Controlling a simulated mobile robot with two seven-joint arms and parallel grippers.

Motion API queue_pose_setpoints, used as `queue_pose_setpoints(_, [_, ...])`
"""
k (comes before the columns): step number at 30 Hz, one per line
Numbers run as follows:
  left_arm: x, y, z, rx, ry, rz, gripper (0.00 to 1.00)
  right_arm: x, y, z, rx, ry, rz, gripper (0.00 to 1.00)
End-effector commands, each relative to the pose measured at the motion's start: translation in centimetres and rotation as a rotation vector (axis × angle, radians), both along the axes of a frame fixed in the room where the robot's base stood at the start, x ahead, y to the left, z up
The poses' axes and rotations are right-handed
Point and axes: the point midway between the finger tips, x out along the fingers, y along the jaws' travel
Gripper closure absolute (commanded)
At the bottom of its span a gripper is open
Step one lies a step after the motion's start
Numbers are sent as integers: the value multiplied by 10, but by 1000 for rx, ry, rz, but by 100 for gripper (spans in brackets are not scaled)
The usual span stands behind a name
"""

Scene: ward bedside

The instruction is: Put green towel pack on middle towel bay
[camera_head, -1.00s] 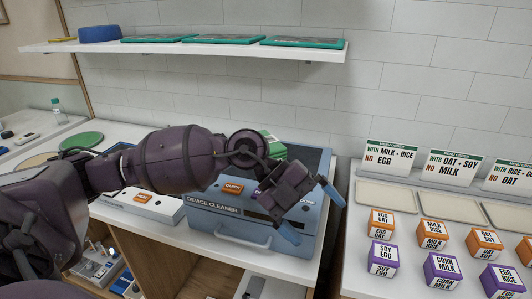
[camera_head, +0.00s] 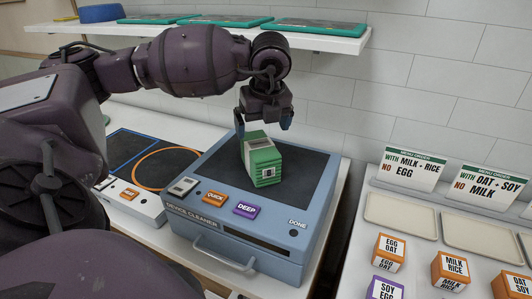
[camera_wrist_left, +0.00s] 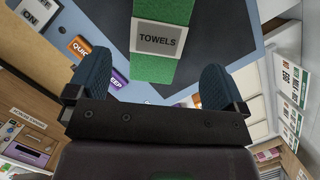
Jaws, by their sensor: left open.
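The green towel pack (camera_head: 264,170), a block with a pale label band, stands on the dark top of the blue device cleaner (camera_head: 310,222). In the left wrist view the pack (camera_wrist_left: 155,70) shows a "TOWELS" label. My left gripper (camera_head: 264,122) points down just above the pack's top, its fingers open. In the left wrist view the pack lies between and beyond the fingertips, with no grip on it. Three teal-framed flat pads sit on the wall shelf, the middle one (camera_head: 240,22) among them; I cannot read whether these are the towel bays. My right gripper is not in view.
The white wall shelf (camera_head: 345,45) runs above the cleaner. The cleaner has QUICK (camera_head: 215,197) and DEEP (camera_head: 246,209) buttons and a front handle. A dark panel with an orange ring (camera_head: 165,165) is to its left. Menu cards and labelled blocks (camera_head: 389,252) stand at right.

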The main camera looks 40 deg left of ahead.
Motion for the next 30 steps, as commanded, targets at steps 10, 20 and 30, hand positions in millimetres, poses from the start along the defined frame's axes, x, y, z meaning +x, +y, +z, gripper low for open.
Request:
queue_pose_setpoints(10, [4, 9, -37, -1, 1, -1, 2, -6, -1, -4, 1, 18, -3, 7])
queue_pose_setpoints(20, [8, 17, -71, -2, 2, -2, 2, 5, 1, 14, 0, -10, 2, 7])
queue_pose_setpoints(30, [11, 21, -88, -2, 1, -2, 2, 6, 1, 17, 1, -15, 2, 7])
